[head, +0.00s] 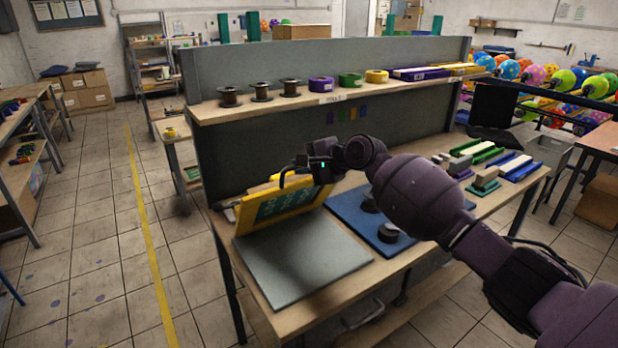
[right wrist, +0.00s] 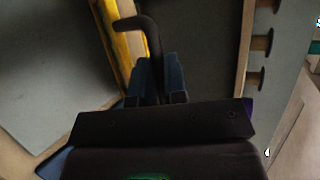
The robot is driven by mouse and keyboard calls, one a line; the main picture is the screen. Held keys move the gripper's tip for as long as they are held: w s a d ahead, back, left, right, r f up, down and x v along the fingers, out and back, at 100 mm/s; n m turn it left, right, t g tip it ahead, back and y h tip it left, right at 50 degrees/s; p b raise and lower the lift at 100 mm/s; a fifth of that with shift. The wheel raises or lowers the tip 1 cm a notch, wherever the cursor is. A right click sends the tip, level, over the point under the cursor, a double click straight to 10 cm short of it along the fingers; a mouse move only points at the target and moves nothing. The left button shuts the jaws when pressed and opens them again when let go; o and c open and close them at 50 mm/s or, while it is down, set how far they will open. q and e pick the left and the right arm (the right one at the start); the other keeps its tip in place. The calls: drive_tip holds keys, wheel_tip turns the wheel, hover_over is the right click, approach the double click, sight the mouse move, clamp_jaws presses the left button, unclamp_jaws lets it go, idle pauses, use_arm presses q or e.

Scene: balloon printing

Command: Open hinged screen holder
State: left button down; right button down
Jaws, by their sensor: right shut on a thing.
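The hinged screen holder is a yellow frame (head: 244,212) with a green printed screen (head: 280,206). It stands tilted up at the back edge of a flat grey plate (head: 300,262) on the workbench. A bent black handle (right wrist: 150,32) rises from the frame. My right gripper (head: 300,170) reaches in from the right and is shut on this handle. In the right wrist view, the dark blue fingers (right wrist: 160,82) are at the lower part of the handle, and the yellow frame is just left of them. My left gripper is in neither view.
A blue mat (head: 348,212) with black round pieces (head: 388,233) lies right of the grey plate. A shelf (head: 330,99) with spools and tape rolls stands behind. Colored blocks (head: 487,178) lie at the bench's right end. The floor to the left is open.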

drive_tip(key=shift+w+a+r, duration=0.4)
drive_tip(key=shift+w, duration=0.2)
drive_tip(key=c, duration=1.2)
unclamp_jaws()
drive_tip(key=v, duration=1)
drive_tip(key=shift+s+d+r, duration=0.2)
drive_tip(key=shift+d, duration=0.1)
